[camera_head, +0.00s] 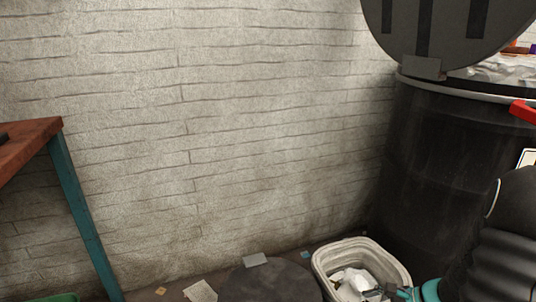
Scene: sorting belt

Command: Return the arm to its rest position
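A white bin (323,262) with crumpled waste stands at the lower right, in front of a large dark drum (425,150) with a raised round lid (440,30). A wooden table (25,145) with a teal leg (78,215) is at left. Paper scraps (200,291) lie on the floor.

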